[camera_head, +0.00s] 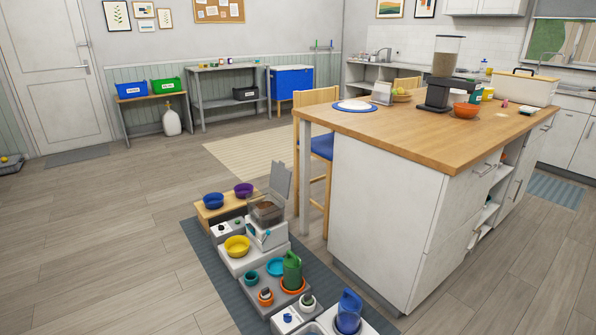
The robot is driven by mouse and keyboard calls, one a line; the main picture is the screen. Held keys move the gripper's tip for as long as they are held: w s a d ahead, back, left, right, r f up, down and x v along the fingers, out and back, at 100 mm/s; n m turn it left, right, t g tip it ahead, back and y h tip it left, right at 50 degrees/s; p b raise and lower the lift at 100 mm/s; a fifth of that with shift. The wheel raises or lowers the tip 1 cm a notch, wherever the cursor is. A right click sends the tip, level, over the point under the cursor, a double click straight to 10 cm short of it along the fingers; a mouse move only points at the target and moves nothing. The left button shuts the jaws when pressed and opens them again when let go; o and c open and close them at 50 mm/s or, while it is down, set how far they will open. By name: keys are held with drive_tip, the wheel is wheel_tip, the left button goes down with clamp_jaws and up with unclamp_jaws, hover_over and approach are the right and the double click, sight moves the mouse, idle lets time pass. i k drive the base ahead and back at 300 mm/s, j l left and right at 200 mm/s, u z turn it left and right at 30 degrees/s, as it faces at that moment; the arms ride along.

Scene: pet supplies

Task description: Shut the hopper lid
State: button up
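A feeder (268,235) with a clear hopper (268,211) stands on a white-grey base at the left side of the kitchen island. Brown contents show inside the hopper. Its grey hopper lid (281,181) stands up, open, at the back right of the hopper. The lid's hinge is too small to make out. My gripper is not in view.
A yellow bowl (237,246), blue bowl (213,201) and purple bowl (243,190) stand close left of the feeder. A green watering can (292,271) and blue jug (348,311) stand in front. The island (385,205) bounds the right; the left floor (110,225) is clear.

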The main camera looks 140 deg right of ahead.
sight(281, 180)
drive_tip(key=z, duration=5)
drive_tip(key=i+j+u, duration=0.6)
drive_tip(key=i+u, duration=0.25)
drive_tip(key=i+j+u, duration=0.2)
drive_tip(key=i+u, duration=0.15)
drive_tip(key=i, duration=0.5)
drive_tip(key=i+u, duration=0.3)
drive_tip(key=i, duration=1.4)
drive_tip(key=i+z, duration=0.1)
drive_tip(key=i, duration=0.8)
drive_tip(key=i+j, duration=0.15)
drive_tip(key=i, duration=0.75)
drive_tip(key=i+j, duration=0.1)
drive_tip(key=i, duration=0.85)
drive_tip(key=i+l+z, duration=0.25)
drive_tip(key=i+z, duration=0.2)
drive_tip(key=i+l+z, duration=0.1)
drive_tip(key=i+z, duration=0.35)
drive_tip(key=i+j+z, duration=0.1)
drive_tip(key=i+z, duration=0.35)
drive_tip(key=i+j+z, duration=0.25)
drive_tip(key=i+z, duration=0.2)
drive_tip(key=i, duration=0.1)
